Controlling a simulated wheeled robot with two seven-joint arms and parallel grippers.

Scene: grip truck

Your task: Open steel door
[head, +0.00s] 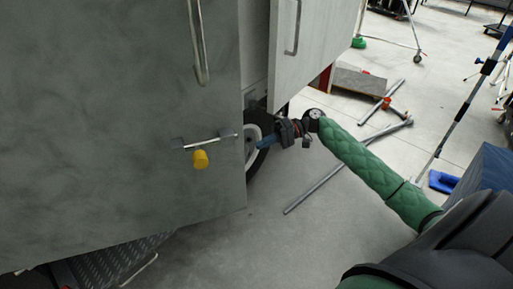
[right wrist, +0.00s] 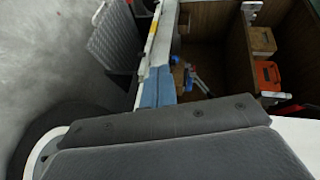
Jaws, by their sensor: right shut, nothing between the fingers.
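The grey steel door (head: 120,110) fills the left of the head view. It carries a long upright handle (head: 197,42), a short level bar handle (head: 210,140) and a yellow knob (head: 200,159). My right gripper (head: 262,144) is just right of the door's free edge, in front of a wheel. Beyond that edge a wood-lined compartment (right wrist: 209,50) shows, so a gap stands open there. I cannot tell whether the fingers touch the door. My left gripper is out of view.
A pale panel with a handle (head: 312,40) stands right of the steel door. The wheel (head: 253,150) is behind my fingers. Metal poles (head: 335,178) lie on the floor to the right. An orange box (right wrist: 268,75) sits inside the compartment.

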